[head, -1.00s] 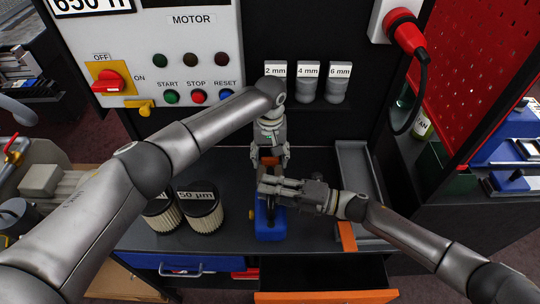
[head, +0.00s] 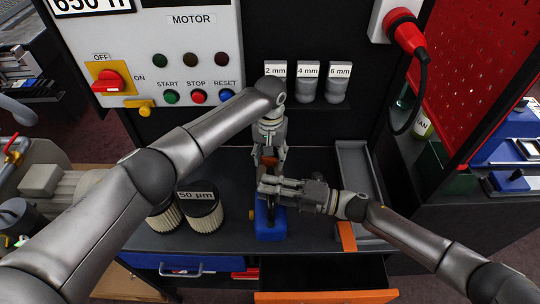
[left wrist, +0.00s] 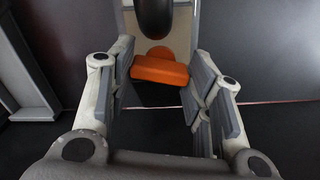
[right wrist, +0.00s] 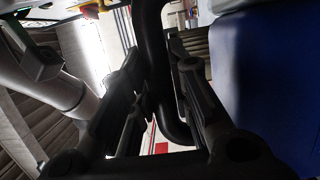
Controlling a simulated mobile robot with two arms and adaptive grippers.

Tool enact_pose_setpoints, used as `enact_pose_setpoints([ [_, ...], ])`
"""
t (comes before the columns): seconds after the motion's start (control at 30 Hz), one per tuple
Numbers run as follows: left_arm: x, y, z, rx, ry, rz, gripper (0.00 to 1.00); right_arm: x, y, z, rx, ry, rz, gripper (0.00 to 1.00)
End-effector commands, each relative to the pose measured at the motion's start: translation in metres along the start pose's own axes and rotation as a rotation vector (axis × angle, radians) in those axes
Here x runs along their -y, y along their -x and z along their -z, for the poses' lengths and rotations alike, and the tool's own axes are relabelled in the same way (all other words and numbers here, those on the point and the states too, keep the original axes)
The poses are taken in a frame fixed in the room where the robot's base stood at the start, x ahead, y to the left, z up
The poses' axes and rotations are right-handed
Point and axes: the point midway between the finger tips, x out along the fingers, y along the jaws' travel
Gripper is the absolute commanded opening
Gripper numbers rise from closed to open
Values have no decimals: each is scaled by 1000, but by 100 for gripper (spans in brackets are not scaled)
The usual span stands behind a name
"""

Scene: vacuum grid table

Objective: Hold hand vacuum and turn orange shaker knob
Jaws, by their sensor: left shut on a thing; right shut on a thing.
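The blue hand vacuum (head: 270,222) stands on the dark table top. Its blue body fills the right side of the right wrist view (right wrist: 270,80). My right gripper (head: 270,187) is shut on its black curved handle, which runs between the fingers in the right wrist view (right wrist: 155,50). The orange shaker knob (head: 268,160) lies just beyond the vacuum. My left gripper (head: 269,167) points down at it and is shut on it. In the left wrist view the orange knob (left wrist: 160,70) sits between the two fingers, tilted slightly.
Two filter cartridges (head: 203,212) stand left of the vacuum. A grey tray (head: 352,165) lies at the right. An open drawer with an orange front (head: 325,297) sticks out below. A motor panel (head: 190,50) rises behind.

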Motion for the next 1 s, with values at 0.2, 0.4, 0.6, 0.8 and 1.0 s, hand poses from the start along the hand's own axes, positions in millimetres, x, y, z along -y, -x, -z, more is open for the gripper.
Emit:
enact_pose_setpoints([
  [0.2,0,0,0,0,1,1,62,2,1,1,0,-7,3,0],
  [0.4,0,0,0,0,2,1,68,2,1,1,0,-7,3,0],
  [0.6,0,2,0,-1,2,0,68,2,1,1,0,-7,3,0],
  [0.8,1,28,1,-3,1,0,68,2,1,1,0,-7,3,0],
  [1.0,0,72,1,-4,2,0,68,2,1,1,0,-7,3,0],
])
